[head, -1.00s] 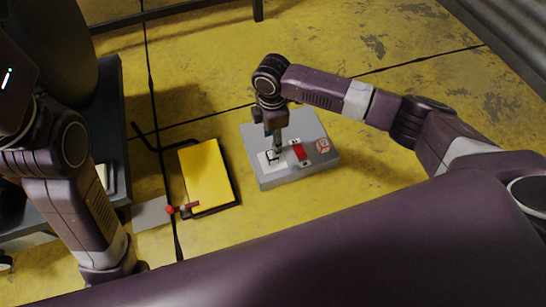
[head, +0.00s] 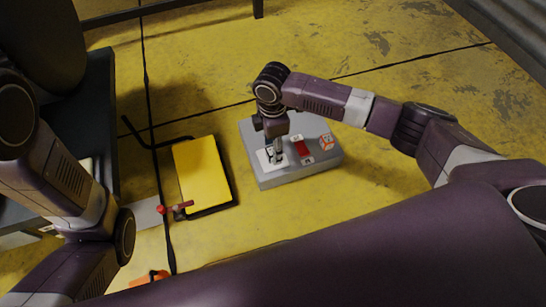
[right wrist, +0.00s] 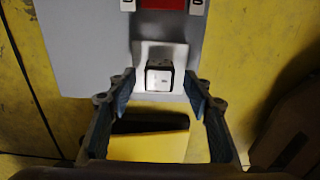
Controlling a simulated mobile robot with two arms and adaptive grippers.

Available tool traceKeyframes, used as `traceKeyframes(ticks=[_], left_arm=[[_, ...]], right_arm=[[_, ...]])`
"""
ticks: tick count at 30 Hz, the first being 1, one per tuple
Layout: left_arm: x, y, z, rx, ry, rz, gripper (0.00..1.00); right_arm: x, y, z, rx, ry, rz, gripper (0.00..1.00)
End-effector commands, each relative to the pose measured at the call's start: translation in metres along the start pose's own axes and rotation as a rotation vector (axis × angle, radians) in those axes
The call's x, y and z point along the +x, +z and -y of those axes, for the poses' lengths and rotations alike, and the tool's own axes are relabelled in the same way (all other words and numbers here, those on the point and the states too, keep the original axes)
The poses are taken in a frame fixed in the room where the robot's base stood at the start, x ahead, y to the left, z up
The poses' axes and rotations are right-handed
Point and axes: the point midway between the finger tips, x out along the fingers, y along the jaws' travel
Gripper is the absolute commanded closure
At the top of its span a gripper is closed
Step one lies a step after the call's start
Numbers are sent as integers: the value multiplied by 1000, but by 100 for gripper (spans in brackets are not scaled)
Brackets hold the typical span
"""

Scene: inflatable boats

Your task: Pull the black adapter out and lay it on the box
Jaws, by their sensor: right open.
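The grey box (head: 275,178) lies on the yellow floor, with a white plate, a red part and a red-marked patch on its top. The adapter (right wrist: 159,76) sits in the white plate (right wrist: 150,50) in the right wrist view; its sides are dark and its facing end is pale. In the head view my gripper mostly hides it. In the head view the right gripper (head: 277,153) points down over the plate. My left gripper is out of view.
A yellow pad on a black frame (head: 203,172) lies left of the box, with a red-handled item (head: 176,209) at its lower left corner. A dark chair-like object (head: 40,45) stands at the left. An orange thing (head: 150,277) shows at the bottom. Floor behind the box is clear.

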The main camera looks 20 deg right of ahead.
Motion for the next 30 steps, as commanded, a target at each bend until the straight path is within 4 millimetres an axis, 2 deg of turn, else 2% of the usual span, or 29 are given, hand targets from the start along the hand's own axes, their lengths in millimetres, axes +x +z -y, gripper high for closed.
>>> traceKeyframes(ticks=[3,9,30], left_arm=[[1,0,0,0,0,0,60],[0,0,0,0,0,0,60],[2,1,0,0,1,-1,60]], right_arm=[[11,-1,0,1,0,-1,54],[21,-1,-1,0,1,-2,54],[22,-1,-1,0,2,-1,54]])
